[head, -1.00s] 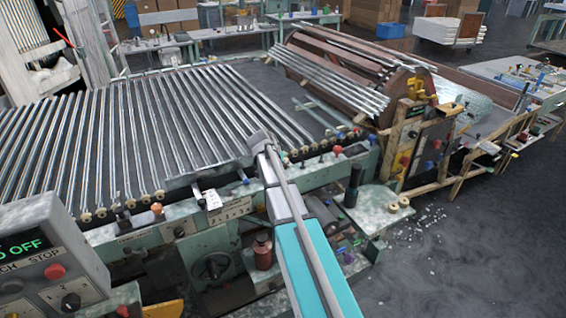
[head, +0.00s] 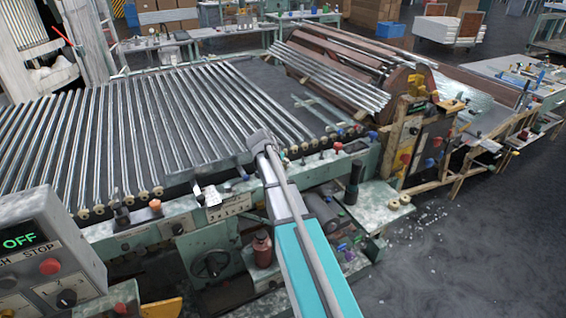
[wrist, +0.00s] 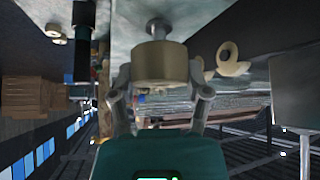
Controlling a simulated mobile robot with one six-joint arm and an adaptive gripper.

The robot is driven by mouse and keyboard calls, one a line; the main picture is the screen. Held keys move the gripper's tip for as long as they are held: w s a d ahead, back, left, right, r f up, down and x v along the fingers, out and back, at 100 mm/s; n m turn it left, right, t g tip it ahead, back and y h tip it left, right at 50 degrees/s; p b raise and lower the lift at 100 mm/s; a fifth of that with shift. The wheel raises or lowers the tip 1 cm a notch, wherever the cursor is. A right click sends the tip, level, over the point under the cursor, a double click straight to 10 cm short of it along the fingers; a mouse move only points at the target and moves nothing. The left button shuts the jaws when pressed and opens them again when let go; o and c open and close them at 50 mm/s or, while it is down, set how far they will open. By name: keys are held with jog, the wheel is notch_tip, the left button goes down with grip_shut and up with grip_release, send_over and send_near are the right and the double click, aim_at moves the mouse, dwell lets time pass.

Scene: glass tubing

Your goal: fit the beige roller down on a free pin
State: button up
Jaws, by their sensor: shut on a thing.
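In the wrist view my gripper (wrist: 160,98) is shut on the beige roller (wrist: 160,65), a short pale cylinder held between the two fingers. A metal pin (wrist: 156,27) with a round base shows just beyond the roller, almost in line with it. I cannot tell whether the roller touches the pin. In the head view my arm reaches from the bottom toward the machine's front edge; the held roller and fingertips are hidden there. A row of beige rollers (head: 158,191) sits along that front edge, by the ends of the metal rods.
Two loose beige rollers (head: 404,199) lie on the side shelf (head: 378,220), near a dark bottle (head: 352,188). A control box (head: 48,250) stands at the lower left. A brown bottle (head: 262,246) stands below the machine's front edge. Floor at the right is open.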

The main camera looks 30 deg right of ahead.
jog(key=shift+f+b, duration=0.8)
jog(key=shift+f, duration=0.05)
jog(key=o, duration=1.1)
jog(key=shift+o, duration=0.2)
jog(key=shift+r, duration=0.2)
notch_tip(320, 180, up, 10)
jog(key=p, duration=1)
jog(key=shift+r+p, duration=0.1)
jog(key=shift+p, duration=0.2)
jog(key=shift+a, duration=0.1)
jog(key=s+a+f+n+g+y, duration=0.1)
jog(key=s+a+f+n+y, duration=0.1)
jog(key=s+a+n, duration=0.4)
jog(key=s+a+f+n+g+y, duration=0.2)
jog(key=s+a+n+y, duration=0.2)
jog(key=s+a, duration=1.3)
jog(key=s+n, duration=0.3)
jog(key=shift+a+y, duration=0.25)
jog(key=shift+y, duration=0.15)
